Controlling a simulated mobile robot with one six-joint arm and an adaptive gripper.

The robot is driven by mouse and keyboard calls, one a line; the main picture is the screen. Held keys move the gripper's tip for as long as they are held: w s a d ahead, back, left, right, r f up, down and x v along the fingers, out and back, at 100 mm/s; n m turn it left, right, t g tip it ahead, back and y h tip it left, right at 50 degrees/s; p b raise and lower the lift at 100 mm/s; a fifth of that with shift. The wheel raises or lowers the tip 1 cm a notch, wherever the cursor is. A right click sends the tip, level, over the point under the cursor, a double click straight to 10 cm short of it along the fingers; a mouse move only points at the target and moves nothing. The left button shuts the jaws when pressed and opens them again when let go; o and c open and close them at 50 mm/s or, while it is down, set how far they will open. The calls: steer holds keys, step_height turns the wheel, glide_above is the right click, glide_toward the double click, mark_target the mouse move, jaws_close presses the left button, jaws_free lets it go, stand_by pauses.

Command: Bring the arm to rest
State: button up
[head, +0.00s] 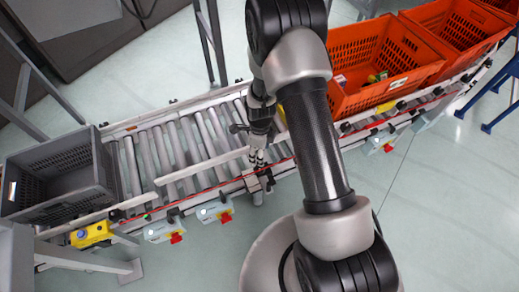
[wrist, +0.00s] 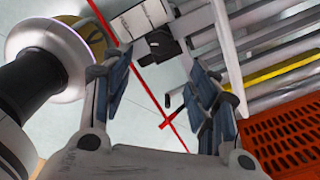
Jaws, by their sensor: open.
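My arm reaches up from the bottom of the head view, bends at the top, and comes down over the roller conveyor (head: 172,150). My gripper (head: 257,158) hangs over the conveyor's near side, partly hidden by its own wrist. In the wrist view my gripper (wrist: 155,78) shows two bluish fingers spread apart with nothing held between them. Whether the fingertips touch the conveyor cannot be told.
A grey tote (head: 60,208) sits at the conveyor's left end. Orange totes (head: 365,97) stand at the right, the nearer holding small items. An orange tote (wrist: 290,140) also shows in the wrist view. A yellow device (head: 91,234) is at the front left. The rollers between are bare.

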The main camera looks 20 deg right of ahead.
steer(key=s+r+n+t, duration=0.3)
steer(key=r+n, duration=0.9)
steer(key=r, duration=1.5)
steer(key=s+r+n, duration=0.6)
steer(key=s, duration=0.3)
steer(key=s+a+r+n+t, duration=0.1)
steer(key=s+r+n, duration=0.5)
steer(key=s, duration=0.3)
steer(key=shift+s+r+n+t, duration=0.2)
steer(key=shift+s+n+t, duration=0.1)
steer(key=shift+s+n, duration=0.1)
steer(key=shift+w, duration=0.1)
steer(key=shift+c, duration=0.4)
